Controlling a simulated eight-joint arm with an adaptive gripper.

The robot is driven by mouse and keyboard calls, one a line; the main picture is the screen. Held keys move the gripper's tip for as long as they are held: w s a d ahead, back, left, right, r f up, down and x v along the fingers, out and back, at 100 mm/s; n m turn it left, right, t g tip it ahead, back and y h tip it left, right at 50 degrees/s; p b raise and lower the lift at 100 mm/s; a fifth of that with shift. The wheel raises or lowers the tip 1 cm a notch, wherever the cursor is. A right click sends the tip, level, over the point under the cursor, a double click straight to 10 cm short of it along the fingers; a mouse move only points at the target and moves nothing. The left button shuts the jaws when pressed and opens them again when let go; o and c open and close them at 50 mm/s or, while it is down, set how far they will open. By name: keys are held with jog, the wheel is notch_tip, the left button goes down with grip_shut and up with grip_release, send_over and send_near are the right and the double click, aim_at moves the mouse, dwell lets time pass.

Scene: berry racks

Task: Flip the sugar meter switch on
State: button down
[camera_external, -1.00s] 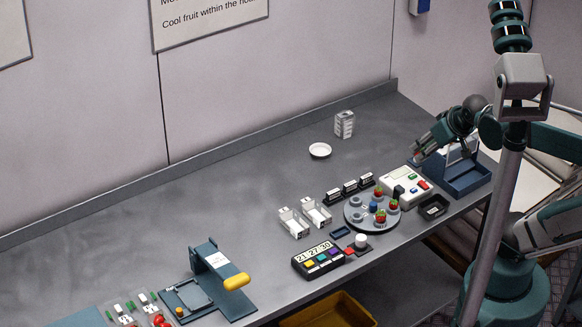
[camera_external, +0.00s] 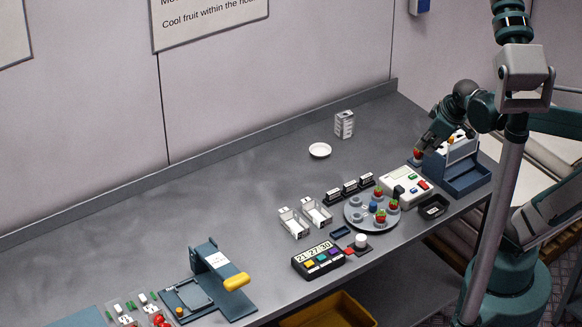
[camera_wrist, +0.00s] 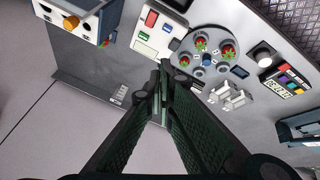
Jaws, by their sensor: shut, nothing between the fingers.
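A white box (camera_external: 397,178) with a pale display looks like the sugar meter; no readable label confirms it. It has a red part (camera_external: 423,185), small green and blue parts and a dark block at its front. In the wrist view the box (camera_wrist: 160,44) lies beyond my fingertips, with its red part (camera_wrist: 151,18) near the top. I cannot tell which part is the switch or its position. My gripper (camera_external: 418,155) is shut and empty, above and behind the box, apart from it. In the wrist view its fingertips (camera_wrist: 162,76) meet. A reddish patch near the tips is unclear.
A blue open-fronted unit (camera_external: 470,184) stands right of the white box. A round grey plate (camera_external: 354,222) with red berries is to the left, with a small black tray (camera_external: 433,206) in front. A dark timer (camera_external: 318,260) is farther left.

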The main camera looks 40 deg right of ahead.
jog(key=w+d+n+g+p, duration=0.1)
jog(key=d+n, duration=0.1)
jog(key=n, duration=0.1)
jog(key=n+g+p, duration=0.3)
jog(key=n+p, duration=0.1)
jog(key=n, duration=0.6)
send_over(419, 182)
jog(key=s, duration=0.3)
jog(key=shift+w+f, duration=0.15)
jog(key=shift+f, duration=0.85)
jog(key=shift+w+f, duration=0.1)
jog(key=shift+f, duration=0.9)
jog(key=shift+f, duration=0.15)
jog(key=shift+w+f+b, duration=0.3)
jog(key=shift+f+b, duration=0.05)
jog(key=shift+f, duration=1.9)
jog(key=shift+w+f+b, duration=0.35)
jog(key=shift+f+b, duration=0.05)
jog(key=shift+f, duration=1.85)
jog(key=shift+w+f+b, duration=0.3)
jog(key=shift+f+b, duration=0.05)
jog(key=shift+f, duration=1.9)
